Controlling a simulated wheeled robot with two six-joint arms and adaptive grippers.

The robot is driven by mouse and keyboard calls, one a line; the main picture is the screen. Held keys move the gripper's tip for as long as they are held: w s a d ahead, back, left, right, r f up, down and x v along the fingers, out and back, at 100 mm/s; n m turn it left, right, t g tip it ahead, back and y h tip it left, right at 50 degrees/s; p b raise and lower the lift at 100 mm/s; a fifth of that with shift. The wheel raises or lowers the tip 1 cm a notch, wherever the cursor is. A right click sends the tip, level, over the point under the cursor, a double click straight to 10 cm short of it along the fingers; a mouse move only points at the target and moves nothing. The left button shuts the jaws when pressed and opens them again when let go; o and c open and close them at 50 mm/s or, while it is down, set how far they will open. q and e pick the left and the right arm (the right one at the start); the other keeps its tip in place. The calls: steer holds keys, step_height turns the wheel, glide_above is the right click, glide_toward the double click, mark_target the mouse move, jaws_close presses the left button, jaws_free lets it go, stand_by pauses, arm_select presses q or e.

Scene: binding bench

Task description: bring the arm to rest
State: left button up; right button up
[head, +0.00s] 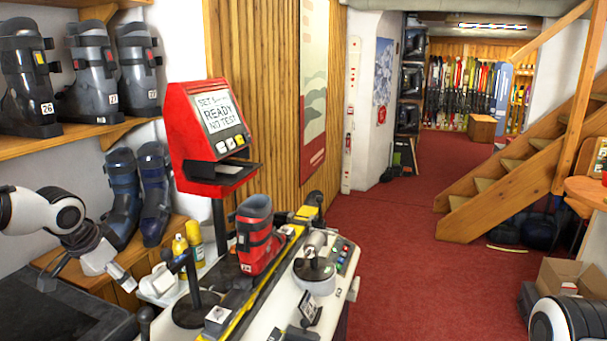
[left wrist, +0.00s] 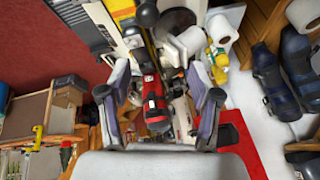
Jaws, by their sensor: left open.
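My left arm (head: 45,211) comes in from the left in the head view. My left gripper (head: 88,284) is open and empty, with its fingers apart above the dark surface at the left of the bench. In the left wrist view the left gripper (left wrist: 158,110) shows its two fingers spread, with the red boot (left wrist: 154,100) seen beyond and between them, not held. The red boot (head: 257,236) stands upright on the bench, to the right of the gripper. A white rounded part of my right arm (head: 567,320) shows at the lower right; its gripper is out of frame.
The bench (head: 278,309) carries a black post (head: 192,290) and a round black device (head: 314,268). Yellow bottles (head: 187,249) stand near the left gripper. A red display unit (head: 208,138) rises behind. Blue boots (head: 139,195) stand by the wall. Red floor (head: 400,245) is open to the right.

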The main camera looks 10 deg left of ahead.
arm_select(q)
steer(key=s+d+f+n+g+h, duration=0.1)
steer(key=s+d+f, duration=0.2)
steer(key=d+f, duration=0.7)
steer(key=s+d+f+n+g+h, duration=0.1)
steer(key=s+d+f, duration=0.2)
steer(key=d+f, duration=0.75)
steer(key=s+d+f+n+g+y, duration=0.1)
steer(key=s+d+f, duration=0.1)
steer(key=s+f, duration=0.7)
steer(key=s+d+f+n+g+y, duration=0.1)
steer(key=s+d+f+n+g, duration=0.1)
steer(key=s+f, duration=0.7)
steer(key=s+f+b, duration=0.3)
steer(key=f+b, duration=0.2)
steer(key=b, duration=0.2)
steer(key=shift+s+f, duration=0.15)
arm_select(e)
step_height(320, 180, down, 7)
steer(key=shift+w+f, duration=0.2)
steer(key=shift+w, duration=0.05)
